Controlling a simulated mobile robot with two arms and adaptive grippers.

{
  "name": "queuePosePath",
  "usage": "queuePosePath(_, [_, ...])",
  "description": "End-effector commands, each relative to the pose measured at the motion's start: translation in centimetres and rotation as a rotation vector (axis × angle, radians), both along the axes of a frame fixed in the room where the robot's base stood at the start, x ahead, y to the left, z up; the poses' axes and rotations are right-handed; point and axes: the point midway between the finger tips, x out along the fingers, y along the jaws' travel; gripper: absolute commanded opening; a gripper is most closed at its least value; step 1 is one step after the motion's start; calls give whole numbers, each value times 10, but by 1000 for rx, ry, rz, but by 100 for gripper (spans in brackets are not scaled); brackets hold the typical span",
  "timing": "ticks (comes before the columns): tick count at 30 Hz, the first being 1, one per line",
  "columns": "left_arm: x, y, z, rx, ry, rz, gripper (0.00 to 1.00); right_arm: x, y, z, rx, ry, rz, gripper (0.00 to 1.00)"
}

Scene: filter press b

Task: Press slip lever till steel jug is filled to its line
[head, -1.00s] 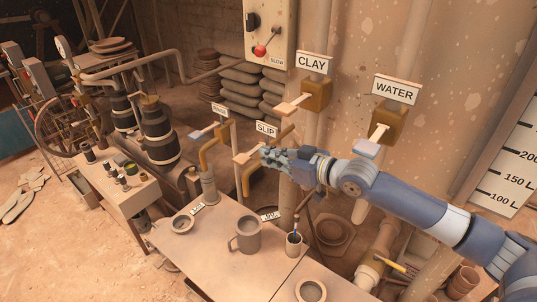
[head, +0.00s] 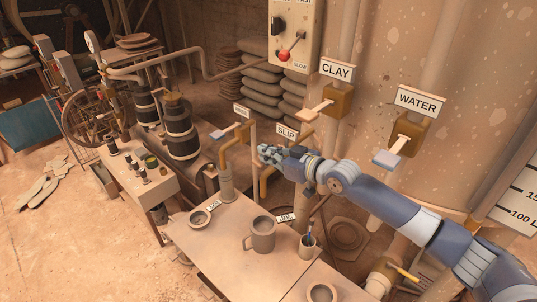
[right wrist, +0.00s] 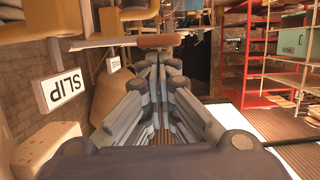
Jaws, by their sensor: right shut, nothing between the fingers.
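My right gripper (head: 268,154) is shut and empty, just below the SLIP sign (head: 286,132). In the head view it covers the place of the slip lever. In the right wrist view, which shows the sign upside down, the lever's pale bar with a brown end (right wrist: 158,41) lies right at the closed fingertips (right wrist: 155,60); I cannot tell whether they touch. The grey steel jug (head: 260,238) stands upright on the table, apart from the gripper. Its line and fill level are too small to tell. My left gripper is out of view.
The table (head: 215,250) also bears a small bowl (head: 200,218), a cup with tools (head: 307,246) and another bowl (head: 322,292). The CLAY lever (head: 315,109) and WATER lever (head: 387,158) are to the right, above my right arm.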

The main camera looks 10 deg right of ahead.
Motion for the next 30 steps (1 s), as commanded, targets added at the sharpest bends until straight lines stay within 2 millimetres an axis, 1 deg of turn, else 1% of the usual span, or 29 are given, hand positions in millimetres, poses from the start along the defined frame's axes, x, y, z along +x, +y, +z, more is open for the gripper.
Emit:
queuePosePath(5, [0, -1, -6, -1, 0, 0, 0, 0, -1, -13, -77, -50, 1, 0])
queuePosePath(12, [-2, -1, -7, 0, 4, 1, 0, -2, 2, -31, -231, -152, 1, 0])
queuePosePath(18, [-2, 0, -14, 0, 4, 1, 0, -2, 2, -47, -294, -192, 0, 0])
queuePosePath(30, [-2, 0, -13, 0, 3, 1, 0, -2, 2, -49, -292, -188, 0, 0])
